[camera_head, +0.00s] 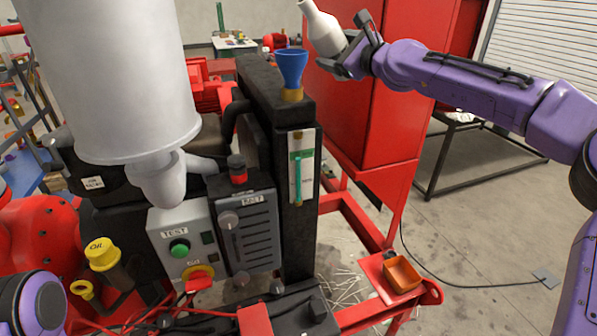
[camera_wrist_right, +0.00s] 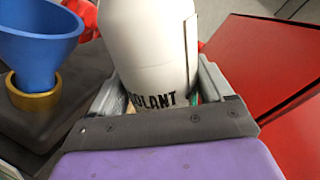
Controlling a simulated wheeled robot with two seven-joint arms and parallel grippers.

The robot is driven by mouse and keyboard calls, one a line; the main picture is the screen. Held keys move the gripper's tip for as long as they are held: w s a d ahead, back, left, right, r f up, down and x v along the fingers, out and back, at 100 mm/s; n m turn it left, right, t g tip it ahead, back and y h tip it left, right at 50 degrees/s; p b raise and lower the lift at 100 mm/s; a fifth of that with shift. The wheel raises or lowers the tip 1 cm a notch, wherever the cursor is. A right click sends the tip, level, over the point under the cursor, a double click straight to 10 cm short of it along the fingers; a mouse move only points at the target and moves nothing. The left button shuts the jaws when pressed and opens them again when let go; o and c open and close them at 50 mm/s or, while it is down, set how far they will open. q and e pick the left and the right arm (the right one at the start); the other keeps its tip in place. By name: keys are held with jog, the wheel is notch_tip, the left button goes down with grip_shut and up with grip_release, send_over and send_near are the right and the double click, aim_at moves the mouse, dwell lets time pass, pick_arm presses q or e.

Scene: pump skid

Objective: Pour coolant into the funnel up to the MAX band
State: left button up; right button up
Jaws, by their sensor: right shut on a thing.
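A white coolant bottle (camera_head: 324,30) is held in my right gripper (camera_head: 347,52), up and to the right of the blue funnel (camera_head: 291,66). The bottle leans with its neck toward the upper left; no liquid stream shows. In the right wrist view the bottle (camera_wrist_right: 150,45), lettered "OLANT", sits between both fingers, with the funnel (camera_wrist_right: 35,40) to its left. The funnel stands in a brass collar (camera_head: 291,95) on the black tank (camera_head: 268,78). A sight gauge (camera_head: 302,165) on the tank front shows green; its markings are too small to read. My left gripper is not visible.
A red cabinet (camera_head: 375,100) stands right behind the bottle. A large grey cylinder (camera_head: 115,80) fills the upper left. A control box (camera_head: 180,245) with test button and an orange tray (camera_head: 402,274) on the red frame are lower down.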

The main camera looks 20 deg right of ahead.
jog(key=shift+r, duration=0.1)
jog(key=m, duration=0.3)
jog(key=d+m, duration=0.1)
jog(key=m, duration=0.1)
jog(key=shift+w+m, duration=0.1)
jog(key=shift+m, duration=0.3)
jog(key=shift+a+m, duration=0.5)
jog(key=shift+m, duration=0.7)
jog(key=shift+d+f, duration=0.1)
jog(key=shift+f, duration=0.1)
